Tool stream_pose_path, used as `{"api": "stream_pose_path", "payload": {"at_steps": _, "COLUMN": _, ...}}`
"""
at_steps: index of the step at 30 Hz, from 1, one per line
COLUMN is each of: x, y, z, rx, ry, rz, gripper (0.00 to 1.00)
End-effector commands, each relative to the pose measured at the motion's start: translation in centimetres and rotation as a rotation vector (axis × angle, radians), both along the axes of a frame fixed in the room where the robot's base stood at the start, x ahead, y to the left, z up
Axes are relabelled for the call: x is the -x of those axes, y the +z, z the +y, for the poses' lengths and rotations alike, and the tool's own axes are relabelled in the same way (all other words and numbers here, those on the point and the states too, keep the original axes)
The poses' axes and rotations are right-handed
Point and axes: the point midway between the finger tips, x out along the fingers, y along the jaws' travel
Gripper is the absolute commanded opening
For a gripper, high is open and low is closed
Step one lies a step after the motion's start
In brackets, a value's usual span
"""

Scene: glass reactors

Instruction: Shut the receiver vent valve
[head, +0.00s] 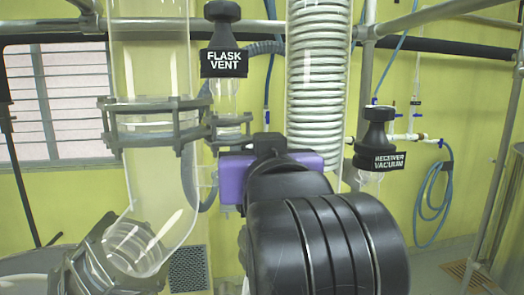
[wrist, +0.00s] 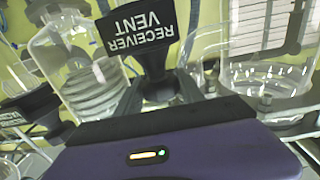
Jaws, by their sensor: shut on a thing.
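The receiver vent valve (wrist: 143,32) is a black knob with a white-lettered "RECEIVER VENT" label, upside down in the wrist view. My gripper (wrist: 158,90) has one finger on each side of the black stem below the label and is shut on it. In the head view my purple gripper body (head: 232,180) is in front of the glassware, partly covered by my black wrist. The receiver vent valve and my fingertips are hidden behind it there.
The flask vent valve (head: 224,62) stands up and left of my gripper, and the receiver vacuum valve (head: 379,150) to the right. A metal post (head: 366,70) stands near the condenser.

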Motion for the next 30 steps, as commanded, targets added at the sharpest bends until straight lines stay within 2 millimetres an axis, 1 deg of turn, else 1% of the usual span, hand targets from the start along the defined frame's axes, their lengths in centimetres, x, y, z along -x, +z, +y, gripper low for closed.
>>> {"api": "stream_pose_path", "payload": {"at_steps": 5, "x": 0.00, "y": 0.09, "z": 0.15, "rx": -0.001, "ry": -0.060, "rz": -0.001, "gripper": 0.10}}
{"api": "stream_pose_path", "payload": {"at_steps": 17, "x": -0.07, "y": 0.07, "z": 0.15, "rx": 0.001, "ry": -0.358, "rz": 0.000, "gripper": 0.10}}
{"api": "stream_pose_path", "payload": {"at_steps": 27, "x": -0.08, "y": 0.15, "z": 0.11, "rx": 0.001, "ry": -0.652, "rz": -0.002, "gripper": 0.10}}
{"api": "stream_pose_path", "payload": {"at_steps": 30, "x": -0.10, "y": 0.11, "z": 0.04, "rx": 0.001, "ry": -0.712, "rz": -0.001, "gripper": 0.10}}
